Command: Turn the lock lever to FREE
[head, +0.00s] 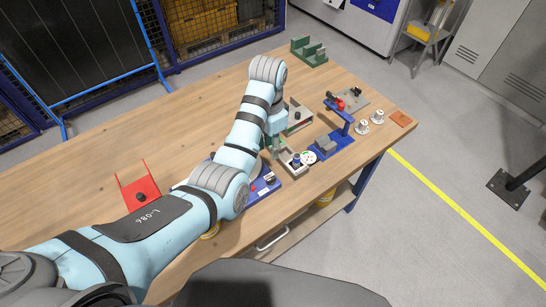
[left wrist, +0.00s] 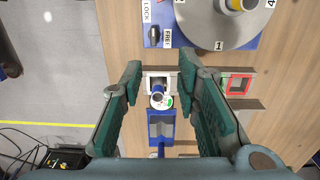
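The rotary jig has a blue base, seen in the head view (head: 264,188) partly behind my left arm. In the left wrist view its grey disc (left wrist: 215,22) carries number labels. The black lock lever (left wrist: 154,36) is on the base at the disc's left, with a LOCK label (left wrist: 147,11) above it and a FREE label (left wrist: 167,38) at its right. The lever looks upright in that view; its exact setting is hard to tell. My left gripper (left wrist: 160,72) is open, its fingers apart and below the lever in that view, touching nothing visible. My right gripper is out of view.
A small grey fixture with a blue-topped part (left wrist: 158,92) shows between the fingers. A red-framed block (left wrist: 236,84) is beside the right finger. A blue stand (head: 335,138), a red bracket (head: 139,190) and a green bracket (head: 309,52) stand on the table. The front-left tabletop is clear.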

